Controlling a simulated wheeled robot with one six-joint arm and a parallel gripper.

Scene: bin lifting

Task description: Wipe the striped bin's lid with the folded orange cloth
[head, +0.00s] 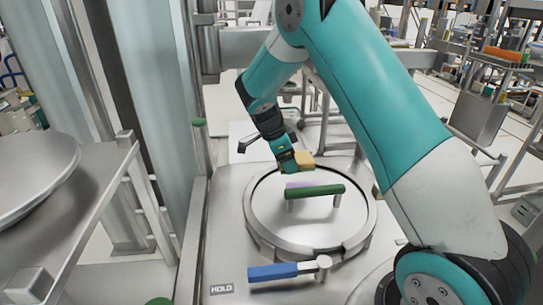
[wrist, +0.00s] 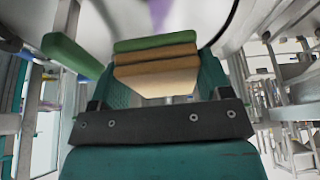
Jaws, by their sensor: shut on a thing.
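My gripper (head: 294,164) is shut on the folded orange cloth (head: 304,159), a small tan-orange block over the far part of the lid in the head view. In the wrist view the layered cloth (wrist: 156,66) sits between the teal fingers, with a green strip along its far edge. The round grey lid (head: 270,215) has a green bar handle (head: 315,191) across it. A purple patch (head: 298,185) shows on the lid behind the handle, and also in the wrist view (wrist: 160,12). I cannot tell whether the cloth touches the lid. No stripes show on the bin.
A blue-handled lever (head: 272,272) lies in front of the lid, near a "HOLD" label (head: 222,289). A metal table with a round dish (head: 35,170) stands at the left. A tall grey column stands behind it. Carts and shelves fill the back right.

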